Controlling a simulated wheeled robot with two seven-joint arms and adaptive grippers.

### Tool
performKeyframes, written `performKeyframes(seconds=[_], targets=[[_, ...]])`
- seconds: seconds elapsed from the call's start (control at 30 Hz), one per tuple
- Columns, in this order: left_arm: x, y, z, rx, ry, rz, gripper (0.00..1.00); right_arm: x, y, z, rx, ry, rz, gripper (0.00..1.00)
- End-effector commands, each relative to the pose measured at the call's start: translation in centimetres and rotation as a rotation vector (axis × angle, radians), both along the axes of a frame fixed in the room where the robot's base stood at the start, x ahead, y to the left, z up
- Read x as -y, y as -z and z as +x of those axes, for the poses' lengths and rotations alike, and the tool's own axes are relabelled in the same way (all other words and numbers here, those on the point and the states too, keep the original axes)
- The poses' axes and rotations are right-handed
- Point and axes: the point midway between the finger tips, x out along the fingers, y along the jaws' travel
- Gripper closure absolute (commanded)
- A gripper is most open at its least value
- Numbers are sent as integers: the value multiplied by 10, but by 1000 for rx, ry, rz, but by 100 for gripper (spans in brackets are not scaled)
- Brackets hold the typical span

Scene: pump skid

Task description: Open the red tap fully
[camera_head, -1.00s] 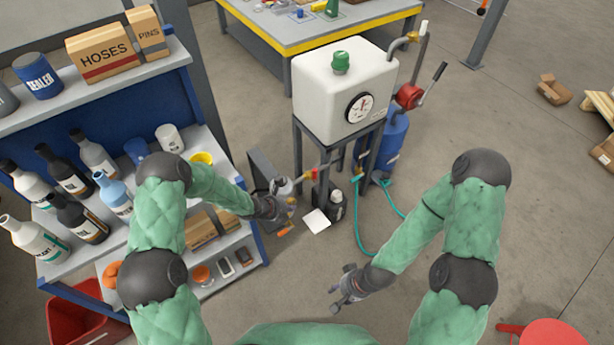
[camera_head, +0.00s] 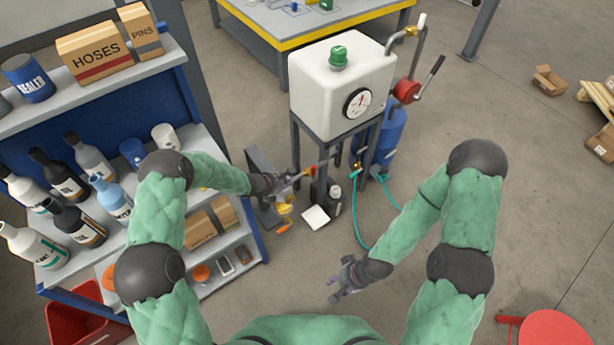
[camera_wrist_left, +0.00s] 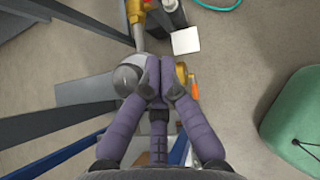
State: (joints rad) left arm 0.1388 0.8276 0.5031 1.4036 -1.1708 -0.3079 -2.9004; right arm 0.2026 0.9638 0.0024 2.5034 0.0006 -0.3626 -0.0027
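The red tap (camera_head: 312,171) is a small red part on the pipework in front of the white tank's stand, just right of my left gripper (camera_head: 291,178) in the head view. In the left wrist view my left gripper (camera_wrist_left: 161,78) has its fingertips together, with nothing clearly held between them. They are over a grey rounded body (camera_wrist_left: 128,78), beside a brass fitting (camera_wrist_left: 182,73). A brass valve body (camera_wrist_left: 135,10) shows at the top of that view; contact cannot be told. My right gripper (camera_head: 344,284) hangs apart over the floor; its finger opening is unclear.
The white tank (camera_head: 340,85) with a gauge stands on a dark frame behind the pipework. A shelf (camera_head: 222,262) with bottles and boxes is at the left. A blue cylinder (camera_head: 388,135) and teal hose (camera_head: 357,222) are right.

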Motion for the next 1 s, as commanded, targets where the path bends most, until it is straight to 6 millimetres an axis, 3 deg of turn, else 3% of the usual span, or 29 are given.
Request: performKeyframes(seconds=[0.87,1.0], targets=[[49,74,52,-2,0,0,100,0,26,0,0,0,0,60],[61,71,65,2,2,-1,100,0,28,0,0,0,0,60]])
